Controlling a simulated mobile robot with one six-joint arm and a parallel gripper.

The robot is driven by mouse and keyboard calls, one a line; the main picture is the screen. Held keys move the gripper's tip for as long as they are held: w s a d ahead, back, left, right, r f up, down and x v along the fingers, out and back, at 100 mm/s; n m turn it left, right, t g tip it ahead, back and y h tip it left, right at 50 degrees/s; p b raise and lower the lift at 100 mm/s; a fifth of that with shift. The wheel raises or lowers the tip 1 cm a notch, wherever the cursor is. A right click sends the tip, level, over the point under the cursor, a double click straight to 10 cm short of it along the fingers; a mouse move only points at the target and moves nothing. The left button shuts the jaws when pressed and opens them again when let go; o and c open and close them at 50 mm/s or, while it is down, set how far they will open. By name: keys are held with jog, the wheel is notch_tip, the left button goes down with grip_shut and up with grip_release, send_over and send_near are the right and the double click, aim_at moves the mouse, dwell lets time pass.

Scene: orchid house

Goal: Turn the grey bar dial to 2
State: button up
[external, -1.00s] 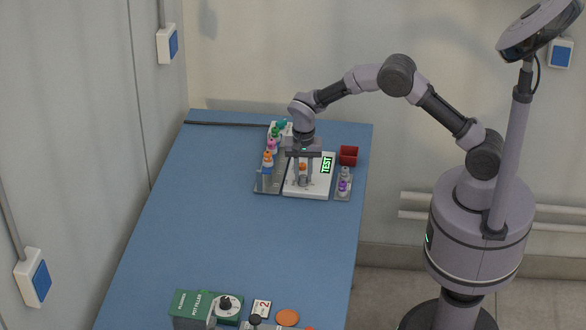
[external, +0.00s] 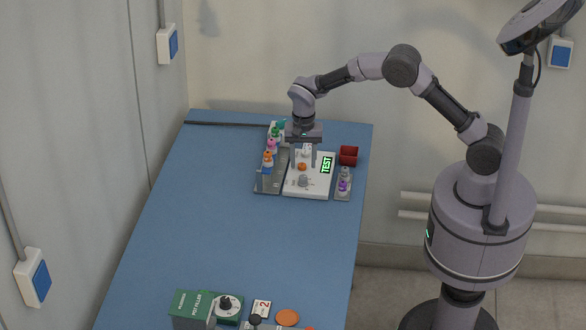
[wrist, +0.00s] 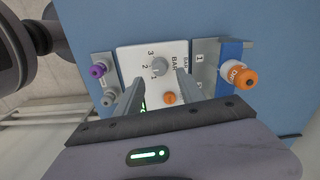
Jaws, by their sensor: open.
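The grey bar dial (external: 303,181) is a round knob on the front part of a white panel (external: 322,187). In the wrist view the dial (wrist: 160,66) has the numbers 1, 2 and 3 along its left side and BAR lettering to its right. Which number it points at is too small to tell. My gripper (external: 302,163) is open and points down above the panel, behind the dial in the external view and clear of it. In the wrist view its two fingers stand apart, with the dial beyond and between their tips.
An orange knob (external: 302,167) sits on the same panel near my fingers. A lit TEST display (external: 327,165) is on its right. Racks of capped tubes stand on both sides, with a red box (external: 348,155) at right.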

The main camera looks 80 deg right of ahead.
aim_at(303, 176)
notch_tip(303, 176, up, 12)
jog(key=p, duration=0.3)
jog(key=s+a+r+n+t+b, duration=0.25)
jog(key=s+a+r+n, duration=0.45)
jog(key=s+r, duration=0.6)
jog(key=s+a+f+n+t+y, duration=0.1)
jog(key=s+a+f+n, duration=0.1)
jog(key=s, duration=0.7)
jog(key=s+a+f+n+t+y+b, duration=0.1)
jog(key=s+a+f+n+t, duration=0.1)
jog(key=s, duration=0.7)
jog(key=a+n, duration=0.1)
jog(key=a, duration=0.1)
jog(key=shift+s+a, duration=0.35)
jog(key=shift+s, duration=0.05)
